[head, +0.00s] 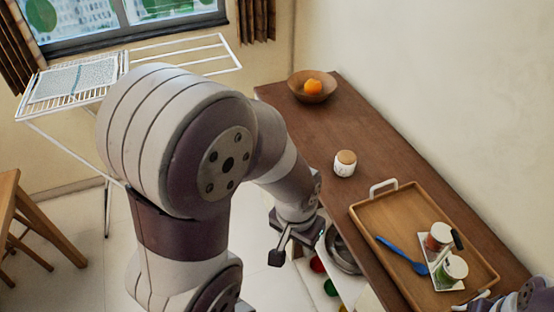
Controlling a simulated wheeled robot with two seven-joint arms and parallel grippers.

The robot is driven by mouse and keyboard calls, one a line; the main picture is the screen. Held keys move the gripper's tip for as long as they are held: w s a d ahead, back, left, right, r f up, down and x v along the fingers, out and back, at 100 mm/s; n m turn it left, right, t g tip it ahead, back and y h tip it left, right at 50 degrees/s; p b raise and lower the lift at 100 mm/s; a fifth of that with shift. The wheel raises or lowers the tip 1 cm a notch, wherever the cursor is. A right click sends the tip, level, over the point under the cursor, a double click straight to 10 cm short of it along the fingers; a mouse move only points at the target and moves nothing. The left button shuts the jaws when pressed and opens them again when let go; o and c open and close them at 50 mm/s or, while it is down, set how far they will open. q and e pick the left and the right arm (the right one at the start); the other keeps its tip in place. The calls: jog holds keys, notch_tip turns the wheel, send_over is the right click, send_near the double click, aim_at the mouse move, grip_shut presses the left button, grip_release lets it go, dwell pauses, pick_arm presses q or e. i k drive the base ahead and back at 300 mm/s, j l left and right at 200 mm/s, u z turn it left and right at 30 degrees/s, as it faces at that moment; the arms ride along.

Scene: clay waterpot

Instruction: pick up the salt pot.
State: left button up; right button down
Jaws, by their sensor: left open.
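A small white pot with a tan, cork-like lid (344,164) stands upright on the brown wooden counter, near its front edge; it looks like the salt pot. My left gripper (297,248) is open and empty, pointing down in front of the counter's edge. It is apart from the pot, lower and to the left of it in the picture. My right gripper (482,300) shows only in part at the bottom right corner, close to the tray; its jaws are not clear.
A wooden tray (378,211) with white handles holds a blue spoon (402,256) and two jars (439,236) on a white holder. A wooden bowl (299,87) with an orange fruit (313,87) stands at the far end. The counter (330,125) between bowl and pot is clear.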

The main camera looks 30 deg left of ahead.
aim_at(345, 160)
jog(key=u, duration=0.6)
jog(key=i+j+z, duration=0.1)
jog(key=z, duration=1.15)
jog(key=j+z, duration=0.5)
jog(key=j, duration=0.4)
jog(key=j+z, duration=0.5)
jog(key=j, duration=0.4)
jog(key=k+j, duration=0.1)
jog(key=j, duration=0.2)
